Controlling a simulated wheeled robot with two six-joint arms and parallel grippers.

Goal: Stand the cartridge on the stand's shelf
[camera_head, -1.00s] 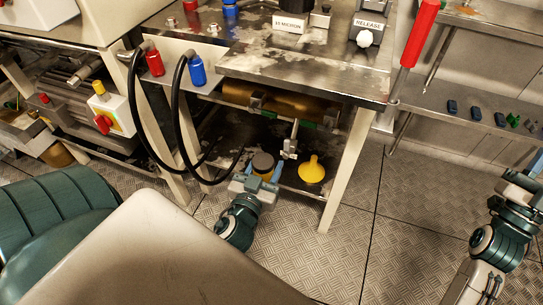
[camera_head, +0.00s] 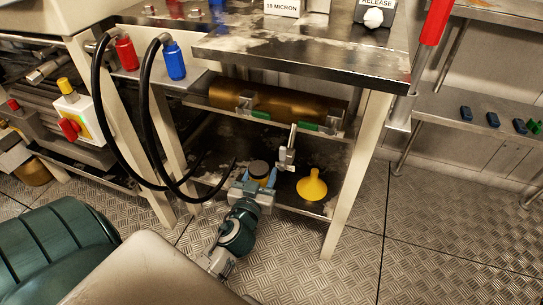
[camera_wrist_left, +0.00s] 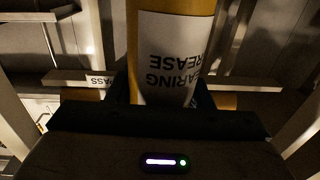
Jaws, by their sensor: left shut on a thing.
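My left gripper (camera_head: 262,180) is shut on the cartridge (camera_head: 258,168), a yellow cylinder with a dark cap. In the left wrist view the cartridge (camera_wrist_left: 175,50) fills the middle, with a white label partly reading "ARING REASE", upside down. It is held upright or nearly so at the front of the stand's lower shelf (camera_head: 297,203). I cannot tell whether its base touches the shelf; the gripper hides it. My right gripper is out of view.
Black hoses (camera_head: 149,120) hang at the left. A pale stand leg (camera_head: 357,175) is at the right.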

